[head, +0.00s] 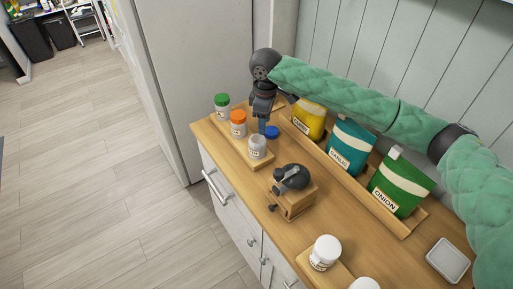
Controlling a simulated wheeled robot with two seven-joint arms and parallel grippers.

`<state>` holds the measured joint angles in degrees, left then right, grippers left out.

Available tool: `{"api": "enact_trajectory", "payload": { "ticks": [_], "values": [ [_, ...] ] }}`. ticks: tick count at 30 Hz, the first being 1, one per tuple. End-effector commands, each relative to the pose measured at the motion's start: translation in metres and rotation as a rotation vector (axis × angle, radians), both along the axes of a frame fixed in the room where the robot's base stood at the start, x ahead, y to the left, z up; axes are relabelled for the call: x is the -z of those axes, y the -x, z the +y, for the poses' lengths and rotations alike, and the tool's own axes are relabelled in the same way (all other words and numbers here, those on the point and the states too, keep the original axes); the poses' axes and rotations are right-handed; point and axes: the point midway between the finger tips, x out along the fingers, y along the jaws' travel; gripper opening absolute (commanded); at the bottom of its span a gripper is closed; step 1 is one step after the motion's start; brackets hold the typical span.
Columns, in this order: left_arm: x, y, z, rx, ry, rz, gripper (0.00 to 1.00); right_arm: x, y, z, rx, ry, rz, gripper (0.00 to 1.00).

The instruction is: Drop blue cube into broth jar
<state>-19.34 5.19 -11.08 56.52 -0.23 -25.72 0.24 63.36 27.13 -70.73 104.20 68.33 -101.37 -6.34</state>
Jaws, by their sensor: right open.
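The broth jar (257,149) is a small light jar with no lid on, standing at the front end of a wooden rack; its label is too small to read. My right gripper (263,115) points down just above and behind the jar and is open. The blue cube (262,126) shows as a small blue patch directly under the gripper's tips, above the jar's mouth; whether it touches the fingers or the jar, I cannot tell. A round blue lid (272,132) lies just right of it. My left gripper is out of view.
Green-capped (222,104) and orange-capped (238,122) jars share the rack (251,160). A tray holds yellow (309,119), teal (350,145) and green (401,186) pouches. A wooden grinder (293,199) stands in front; white-capped jars (325,252) and a square dish (447,260) are nearer.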

Motion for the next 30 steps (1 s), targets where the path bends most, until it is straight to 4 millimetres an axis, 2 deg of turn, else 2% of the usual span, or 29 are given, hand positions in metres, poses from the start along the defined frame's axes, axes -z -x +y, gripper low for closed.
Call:
{"api": "enact_trajectory", "payload": {
  "ticks": [7,10,21,30],
  "values": [
    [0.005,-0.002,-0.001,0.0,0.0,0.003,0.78,-0.011,0.0,0.0,-0.001,-0.001,0.0,0.46],
    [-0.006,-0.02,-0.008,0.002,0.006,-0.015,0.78,-0.025,-0.001,0.0,-0.001,-0.001,-0.003,0.46],
    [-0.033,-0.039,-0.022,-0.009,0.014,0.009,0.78,-0.069,0.0,0.0,-0.001,0.0,-0.001,0.46],
    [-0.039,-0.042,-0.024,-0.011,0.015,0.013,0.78,-0.078,0.0,0.0,-0.001,0.0,0.0,0.46]
  ]
}}
